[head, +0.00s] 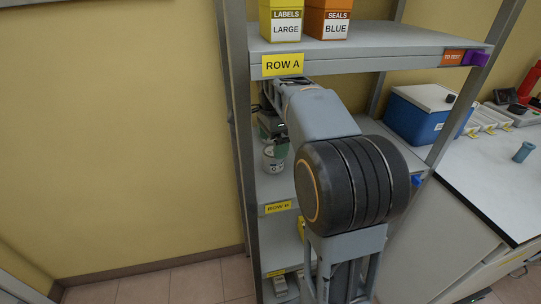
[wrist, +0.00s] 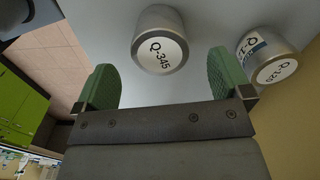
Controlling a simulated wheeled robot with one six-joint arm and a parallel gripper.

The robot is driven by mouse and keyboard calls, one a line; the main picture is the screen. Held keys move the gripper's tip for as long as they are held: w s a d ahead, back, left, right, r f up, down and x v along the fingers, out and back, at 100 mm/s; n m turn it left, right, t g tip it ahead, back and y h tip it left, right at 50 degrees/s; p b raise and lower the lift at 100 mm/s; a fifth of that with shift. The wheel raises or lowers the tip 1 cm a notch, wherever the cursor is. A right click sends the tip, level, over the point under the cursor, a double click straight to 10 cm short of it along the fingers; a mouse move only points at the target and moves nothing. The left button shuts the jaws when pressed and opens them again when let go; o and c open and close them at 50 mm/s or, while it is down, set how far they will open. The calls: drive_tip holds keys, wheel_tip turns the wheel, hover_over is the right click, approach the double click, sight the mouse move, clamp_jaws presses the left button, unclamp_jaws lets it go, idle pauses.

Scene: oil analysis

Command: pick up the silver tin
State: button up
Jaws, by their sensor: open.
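A silver tin with a round white label "Q-345" (wrist: 160,42) stands on the grey shelf in the wrist view. It lies ahead of my gripper (wrist: 163,72), roughly in line with the gap between its two green fingers. The fingers are spread wide, with nothing held. A second silver tin, labelled "Q-220" (wrist: 269,58), stands to the right, beyond the right finger. In the head view one tin (head: 275,158) shows on the Row B shelf; I cannot tell which of the two it is. My arm hides most of the gripper there.
The Row A shelf (head: 370,50) is close above my arm, carrying a yellow labels box (head: 281,20) and an orange seals box (head: 328,19). A shelf post (head: 239,120) stands at the left. A blue cooler box (head: 416,113) is at the right.

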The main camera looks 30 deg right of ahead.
sight(272, 161)
drive_tip(key=shift+a+f+b, duration=0.15)
drive_tip(key=shift+f+b, duration=0.6)
drive_tip(key=shift+f, duration=2.8)
drive_tip(key=c, duration=1.1)
